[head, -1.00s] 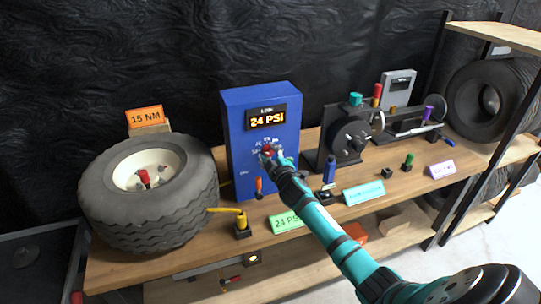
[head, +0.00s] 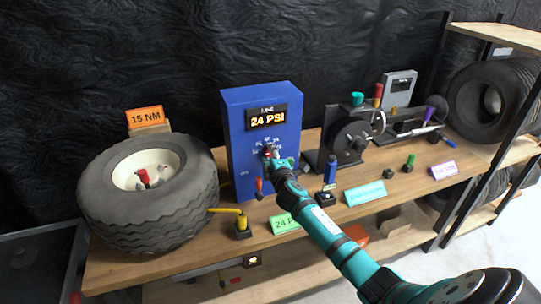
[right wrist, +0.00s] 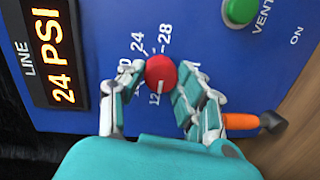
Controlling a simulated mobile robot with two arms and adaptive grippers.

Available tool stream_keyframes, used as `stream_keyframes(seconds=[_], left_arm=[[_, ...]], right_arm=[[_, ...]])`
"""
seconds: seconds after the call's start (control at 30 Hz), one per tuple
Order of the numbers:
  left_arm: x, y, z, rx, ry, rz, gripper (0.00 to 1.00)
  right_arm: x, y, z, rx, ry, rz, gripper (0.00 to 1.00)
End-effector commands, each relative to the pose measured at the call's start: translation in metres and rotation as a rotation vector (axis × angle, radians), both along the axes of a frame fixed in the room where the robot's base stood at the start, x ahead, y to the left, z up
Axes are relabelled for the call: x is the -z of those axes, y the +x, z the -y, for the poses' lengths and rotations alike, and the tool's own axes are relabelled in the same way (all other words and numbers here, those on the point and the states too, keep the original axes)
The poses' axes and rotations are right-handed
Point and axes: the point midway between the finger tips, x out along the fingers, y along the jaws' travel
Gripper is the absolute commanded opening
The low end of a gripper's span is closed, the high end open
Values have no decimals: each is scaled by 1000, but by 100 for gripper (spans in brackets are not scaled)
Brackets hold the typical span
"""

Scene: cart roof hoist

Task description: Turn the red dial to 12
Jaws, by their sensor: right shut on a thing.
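The red dial (right wrist: 160,72) is on the front of the blue panel box (head: 235,125), with white numbers around it; 20, 24, 28 and 12 can be read in the right wrist view. A short pale line shows at the dial's edge by the 12; I cannot tell whether it belongs to the dial. The display (head: 267,117) reads 24 PSI. My right gripper (right wrist: 152,88) is shut on the red dial, one finger on each side; it also shows in the head view (head: 270,153). My left gripper is not in view.
A green vent button (right wrist: 240,11) and an orange-handled lever (right wrist: 240,121) are near the gripper on the panel. A big tyre (head: 150,225) lies left of the box. A blue-topped tool (head: 330,170) and a black wheel device (head: 348,138) stand to the right.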

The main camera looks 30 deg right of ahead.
Motion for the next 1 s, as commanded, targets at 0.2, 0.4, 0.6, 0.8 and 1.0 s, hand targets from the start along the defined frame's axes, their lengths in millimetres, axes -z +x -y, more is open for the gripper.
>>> stream_keyframes(seconds=[0.2,0.4,0.6,0.8,1.0], left_arm=[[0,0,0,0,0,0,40],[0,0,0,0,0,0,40],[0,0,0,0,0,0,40],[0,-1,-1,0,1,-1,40],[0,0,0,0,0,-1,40]], right_arm=[[2,0,0,-1,-2,-5,2],[2,0,0,-1,-2,-4,50],[1,0,0,0,-1,-3,58],[1,-4,-1,0,-1,-1,58],[-1,-33,-11,-2,-2,-3,58]])
